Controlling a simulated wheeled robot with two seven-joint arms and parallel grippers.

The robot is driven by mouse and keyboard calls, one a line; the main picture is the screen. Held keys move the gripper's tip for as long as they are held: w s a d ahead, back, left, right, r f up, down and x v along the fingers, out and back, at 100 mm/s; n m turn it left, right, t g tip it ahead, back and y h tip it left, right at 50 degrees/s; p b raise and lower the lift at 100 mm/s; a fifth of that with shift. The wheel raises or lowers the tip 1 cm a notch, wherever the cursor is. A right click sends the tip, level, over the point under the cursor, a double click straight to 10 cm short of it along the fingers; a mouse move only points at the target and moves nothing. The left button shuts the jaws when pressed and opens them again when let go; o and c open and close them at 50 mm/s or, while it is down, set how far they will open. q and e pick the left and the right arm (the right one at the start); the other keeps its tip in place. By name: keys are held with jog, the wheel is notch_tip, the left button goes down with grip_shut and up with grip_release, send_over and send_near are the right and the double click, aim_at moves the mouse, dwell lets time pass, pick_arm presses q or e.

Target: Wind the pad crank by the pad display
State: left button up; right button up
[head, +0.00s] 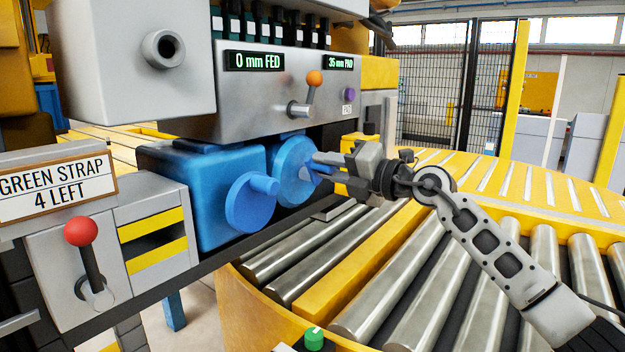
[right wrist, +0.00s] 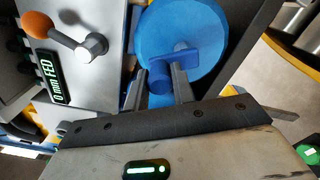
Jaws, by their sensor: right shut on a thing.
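Two blue crank discs sit on the machine front. The right one, the pad crank (head: 290,172), stands below the panel with the pad display (head: 339,62), which reads about 35 mm PAD. My right gripper (head: 322,166) reaches it from the right and is shut on its handle. In the right wrist view the two fingers (right wrist: 163,88) stand either side of the blue handle (right wrist: 160,77), in front of the blue disc (right wrist: 185,35). The other crank (head: 250,203) is free, on a blue housing at left. My left gripper is not in view.
The feed display (head: 253,61) reads 0 mm FED. An orange-knobbed lever (head: 314,79) sits above the crank. A red-knobbed lever (head: 81,233) and a GREEN STRAP 4 LEFT sign (head: 55,187) are at left. A roller conveyor (head: 390,260) lies below my right arm.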

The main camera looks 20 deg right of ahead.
jog(key=shift+w+d+r+m, duration=0.1)
jog(key=shift+d+r+m, duration=0.1)
jog(key=shift+m, duration=0.3)
jog(key=shift+w+d+r+m, duration=0.1)
jog(key=shift+d+m, duration=0.05)
jog(key=shift+m, duration=0.35)
jog(key=m, duration=0.3)
jog(key=w+d+m, duration=0.1)
jog(key=shift+m, duration=0.4)
jog(key=shift+d, duration=0.1)
jog(key=m, duration=0.3)
jog(key=d+m, duration=0.1)
jog(key=shift+w+f+m, duration=0.2)
jog(key=shift+w+m, duration=0.2)
jog(key=m, duration=0.3)
jog(key=shift+w+d+f, duration=0.25)
jog(key=shift+d, duration=0.1)
